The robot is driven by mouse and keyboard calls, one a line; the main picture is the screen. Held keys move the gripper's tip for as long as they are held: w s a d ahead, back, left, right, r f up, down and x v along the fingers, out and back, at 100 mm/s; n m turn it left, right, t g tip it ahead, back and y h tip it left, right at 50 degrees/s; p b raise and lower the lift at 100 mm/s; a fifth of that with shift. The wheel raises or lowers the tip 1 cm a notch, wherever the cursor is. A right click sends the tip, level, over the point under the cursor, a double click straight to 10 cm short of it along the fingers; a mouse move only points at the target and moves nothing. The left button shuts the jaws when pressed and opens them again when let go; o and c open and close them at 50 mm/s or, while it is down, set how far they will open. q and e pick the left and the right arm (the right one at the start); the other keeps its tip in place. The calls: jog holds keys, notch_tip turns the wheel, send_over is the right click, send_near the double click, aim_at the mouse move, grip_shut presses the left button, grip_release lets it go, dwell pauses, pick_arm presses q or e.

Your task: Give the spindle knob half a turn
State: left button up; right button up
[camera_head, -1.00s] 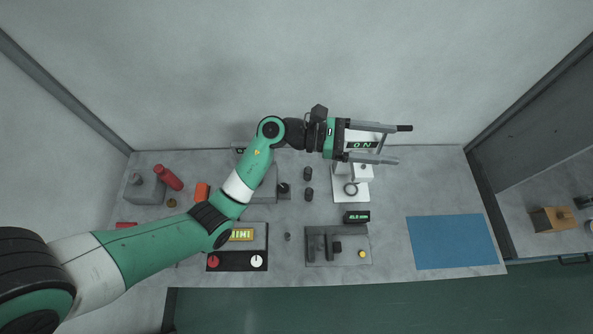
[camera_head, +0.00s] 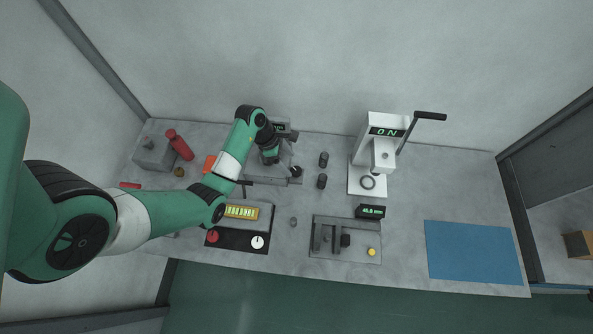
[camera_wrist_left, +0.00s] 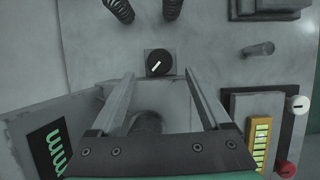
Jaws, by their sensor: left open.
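The spindle knob (camera_wrist_left: 158,62) is a round black knob with a white diagonal mark, on a small grey plate in the left wrist view. In the head view, a small dark knob (camera_head: 297,171) shows at the right end of a grey machine (camera_head: 265,180) behind the middle of the table. My left gripper (camera_wrist_left: 160,78) is open; its two fingers point towards the knob, which appears between and just beyond the tips. I see no contact. In the head view my left wrist and gripper (camera_head: 273,165) partly cover the machine. My right gripper is not in view.
A white press (camera_head: 366,175) with an ON display and black lever stands to the right. Two dark cylinders (camera_head: 322,170) stand between. A panel with red and white knobs (camera_head: 236,240) and a grey fixture (camera_head: 345,240) lie in front. A blue mat (camera_head: 472,252) lies at right.

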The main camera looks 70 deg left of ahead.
aim_at(296, 170)
pick_arm(q)
jog(key=b+x, duration=0.2)
jog(key=x, duration=0.5)
jog(key=shift+f, duration=0.1)
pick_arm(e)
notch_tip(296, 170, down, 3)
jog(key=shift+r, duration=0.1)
pick_arm(q)
grip_shut()
jog(key=shift+r+n+p, duration=0.35)
jog(key=shift+n+p, duration=0.05)
jog(key=shift+p, duration=0.7)
jog(key=shift+w+f+n+y, duration=0.1)
jog(key=shift+f+n+y, duration=0.2)
jog(key=shift+n, duration=0.1)
grip_release()
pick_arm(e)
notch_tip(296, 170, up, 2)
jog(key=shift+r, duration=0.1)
